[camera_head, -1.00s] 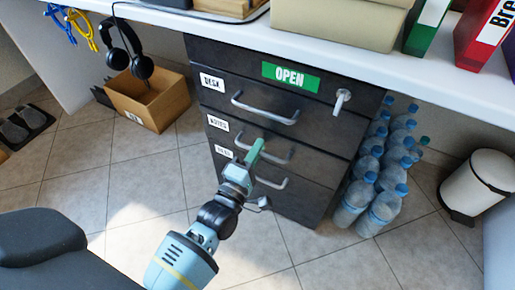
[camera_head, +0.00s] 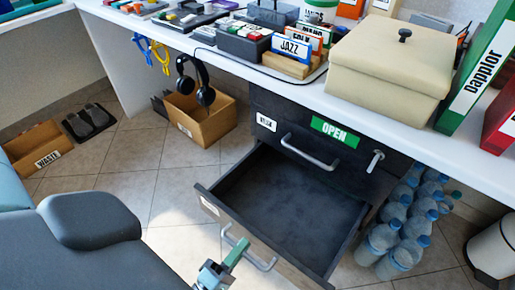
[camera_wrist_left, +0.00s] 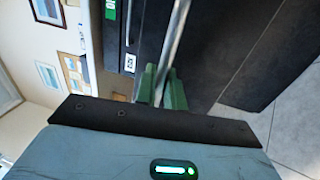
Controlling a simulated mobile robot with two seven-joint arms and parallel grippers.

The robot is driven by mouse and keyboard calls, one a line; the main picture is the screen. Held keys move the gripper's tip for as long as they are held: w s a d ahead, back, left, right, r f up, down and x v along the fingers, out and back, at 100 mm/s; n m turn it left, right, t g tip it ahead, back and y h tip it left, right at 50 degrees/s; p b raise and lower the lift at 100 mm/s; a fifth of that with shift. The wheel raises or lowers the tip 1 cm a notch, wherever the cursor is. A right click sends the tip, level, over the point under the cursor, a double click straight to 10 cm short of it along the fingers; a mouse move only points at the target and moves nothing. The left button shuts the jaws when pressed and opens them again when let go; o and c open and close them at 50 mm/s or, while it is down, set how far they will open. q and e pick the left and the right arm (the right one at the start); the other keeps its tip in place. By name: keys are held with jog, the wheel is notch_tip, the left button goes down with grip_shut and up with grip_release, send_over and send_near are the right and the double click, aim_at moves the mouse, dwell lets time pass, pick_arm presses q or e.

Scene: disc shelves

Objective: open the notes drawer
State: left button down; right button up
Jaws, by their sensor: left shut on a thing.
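The notes drawer (camera_head: 285,212) is the middle drawer of the dark cabinet under the desk. It is pulled well out and its inside looks empty. Its label (camera_head: 209,206) is too small to read now. Its metal bar handle (camera_head: 262,264) is on the front panel. My left gripper (camera_head: 238,250) is shut on this handle; in the left wrist view the green fingers (camera_wrist_left: 160,88) close around the bar (camera_wrist_left: 173,40). My right gripper is not in view.
The top drawer's handle (camera_head: 309,153) and a green OPEN label (camera_head: 335,132) are above, with that drawer shut. Water bottles (camera_head: 400,230) stand right of the cabinet. A cardboard box (camera_head: 200,118) is on the floor at left. A dark chair (camera_head: 95,240) is at lower left.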

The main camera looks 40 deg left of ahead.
pick_arm(q)
jog(key=s, duration=0.7)
jog(key=shift+s+p, duration=0.35)
jog(key=shift+p, duration=0.1)
jog(key=shift+a, duration=0.1)
jog(key=c, duration=1.6)
grip_release()
jog(key=shift+c, duration=0.2)
jog(key=shift+s, duration=0.15)
